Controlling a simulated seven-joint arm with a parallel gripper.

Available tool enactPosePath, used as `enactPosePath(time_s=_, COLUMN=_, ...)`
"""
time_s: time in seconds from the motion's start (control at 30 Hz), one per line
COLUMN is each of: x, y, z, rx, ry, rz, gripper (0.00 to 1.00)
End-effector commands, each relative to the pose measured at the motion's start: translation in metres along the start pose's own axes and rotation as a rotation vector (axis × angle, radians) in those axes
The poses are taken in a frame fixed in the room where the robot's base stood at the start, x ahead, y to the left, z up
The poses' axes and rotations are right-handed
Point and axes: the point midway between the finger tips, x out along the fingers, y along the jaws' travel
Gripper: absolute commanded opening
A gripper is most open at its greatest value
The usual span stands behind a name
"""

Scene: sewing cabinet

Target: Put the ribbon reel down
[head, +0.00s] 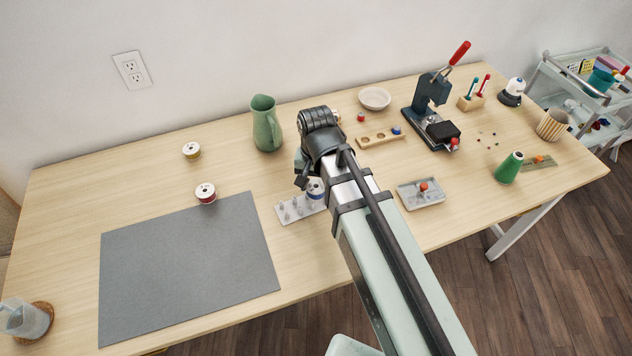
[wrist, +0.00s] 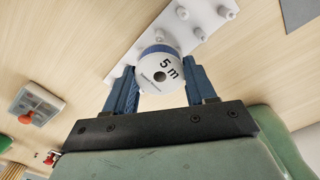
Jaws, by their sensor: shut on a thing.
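A white ribbon reel (wrist: 158,72) with a blue band and a "5 m" label sits between the two blue fingers of my gripper (wrist: 161,84) in the wrist view. My gripper is shut on it. In the head view the reel (head: 316,187) shows partly behind my arm, at the right end of a pale peg board (head: 285,219). The board (wrist: 124,62) has several upright pegs and lies just beyond and under the reel in the wrist view. I cannot tell whether the reel touches the board.
A red reel (head: 205,193) stands at the grey mat's (head: 185,270) back edge, and a yellow reel (head: 191,150) behind it. A green jug (head: 266,125) stands behind the board. A grey tray (head: 421,195) with a red-topped item lies to the right. Bare wood surrounds the board.

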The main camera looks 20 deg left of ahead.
Motion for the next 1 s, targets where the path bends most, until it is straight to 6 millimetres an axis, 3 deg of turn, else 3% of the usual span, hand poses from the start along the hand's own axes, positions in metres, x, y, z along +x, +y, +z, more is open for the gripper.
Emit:
enactPosePath(time_s=0.2, x=0.005, y=0.000, z=0.000, rx=0.000, ry=0.000, rz=0.000, gripper=0.26)
enactPosePath(time_s=0.23, x=0.005, y=0.000, z=0.000, rx=0.000, ry=0.000, rz=0.000, gripper=0.56)
enactPosePath(time_s=0.5, x=0.005, y=0.000, z=0.000, rx=0.000, ry=0.000, rz=0.000, gripper=0.81)
enactPosePath(time_s=0.8, x=0.003, y=0.000, z=0.000, rx=0.000, ry=0.000, rz=0.000, gripper=0.81)
enactPosePath(time_s=1.0, x=-0.013, y=0.000, z=-0.001, rx=0.000, ry=0.002, rz=-0.001, gripper=0.81)
